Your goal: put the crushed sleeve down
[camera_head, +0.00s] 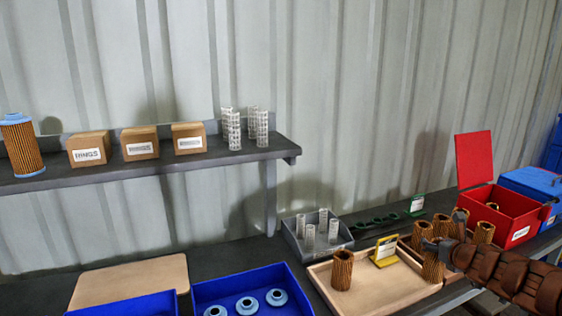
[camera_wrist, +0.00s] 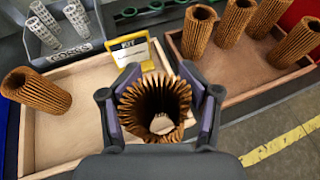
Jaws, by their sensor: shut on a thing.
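My gripper (camera_wrist: 161,110) is shut on a brown pleated sleeve (camera_wrist: 154,98). The wrist view looks down into its open top, and its fingers press on either side. The rim looks uneven, but I cannot clearly tell how crushed it is. The held sleeve (camera_head: 433,270) also shows in the head view, upright over the right part of the pale wooden kit tray (camera_head: 318,275), partly behind my gripper. I cannot tell whether its base touches anything. Another brown sleeve (camera_wrist: 37,90) stands in the left part of the kit tray.
A yellow KIT card (camera_head: 386,250) stands at the kit tray's back. A brown tray (camera_wrist: 235,82) with several sleeves lies to its right. A red bin (camera_head: 505,222) with raised lid holds sleeves. A grey tray (camera_head: 345,240) holds white mesh tubes. A blue bin (camera_head: 205,290) holds blue caps.

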